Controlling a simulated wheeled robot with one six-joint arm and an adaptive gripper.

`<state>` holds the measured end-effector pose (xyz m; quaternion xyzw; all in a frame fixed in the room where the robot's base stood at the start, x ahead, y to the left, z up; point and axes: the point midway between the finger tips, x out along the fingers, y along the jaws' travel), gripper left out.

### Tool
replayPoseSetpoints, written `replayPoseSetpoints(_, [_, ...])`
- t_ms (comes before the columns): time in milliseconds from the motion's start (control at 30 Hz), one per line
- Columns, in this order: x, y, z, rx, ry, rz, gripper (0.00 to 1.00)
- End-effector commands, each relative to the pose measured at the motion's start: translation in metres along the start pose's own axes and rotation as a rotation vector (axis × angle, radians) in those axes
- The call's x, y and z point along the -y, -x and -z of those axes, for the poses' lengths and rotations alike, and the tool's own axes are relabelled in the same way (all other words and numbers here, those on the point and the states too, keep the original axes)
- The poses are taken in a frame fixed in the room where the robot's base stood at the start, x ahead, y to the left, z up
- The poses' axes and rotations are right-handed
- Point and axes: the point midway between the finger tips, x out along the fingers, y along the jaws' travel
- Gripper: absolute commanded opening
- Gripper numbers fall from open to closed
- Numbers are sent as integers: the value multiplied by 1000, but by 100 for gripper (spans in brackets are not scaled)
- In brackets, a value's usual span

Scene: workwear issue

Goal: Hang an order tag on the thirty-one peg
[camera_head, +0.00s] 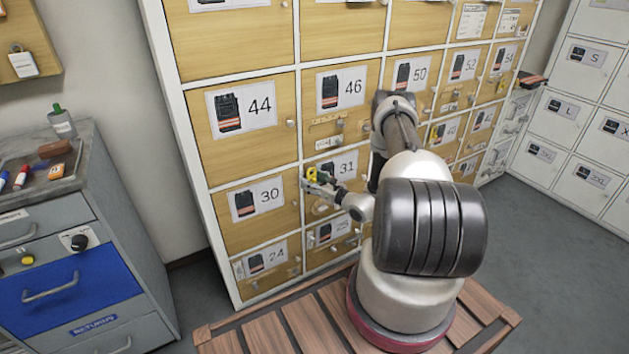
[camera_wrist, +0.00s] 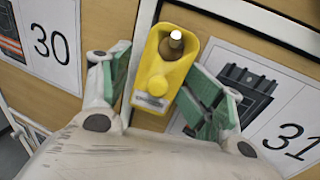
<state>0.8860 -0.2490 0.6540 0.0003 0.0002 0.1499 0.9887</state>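The brass tip of a peg (camera_wrist: 172,44) shows inside the opening at the tag's upper end. The tag is by the left edge of the door numbered 31 (camera_head: 343,165). My gripper (camera_wrist: 158,80) has one green-padded finger on each side of the tag, spread apart. A narrow gap shows at the left finger; whether the right finger touches the tag is unclear. In the head view the tag (camera_head: 313,174) is a small yellow patch at my gripper.
Door 30 (camera_head: 257,203) is left of the tag and door 46 (camera_head: 337,100) above it. A grey drawer unit (camera_head: 100,240) with pens on top stands at the left. A wooden slatted platform (camera_head: 262,331) lies on the floor before the lockers.

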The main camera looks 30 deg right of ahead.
Motion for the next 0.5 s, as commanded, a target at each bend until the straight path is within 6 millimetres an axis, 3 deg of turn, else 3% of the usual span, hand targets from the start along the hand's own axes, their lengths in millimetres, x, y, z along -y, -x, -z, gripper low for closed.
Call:
replayPoseSetpoints(367, [3,3,-1,3,1,5,71])
replayPoseSetpoints(500, [3,20,0,1,-2,7,71])
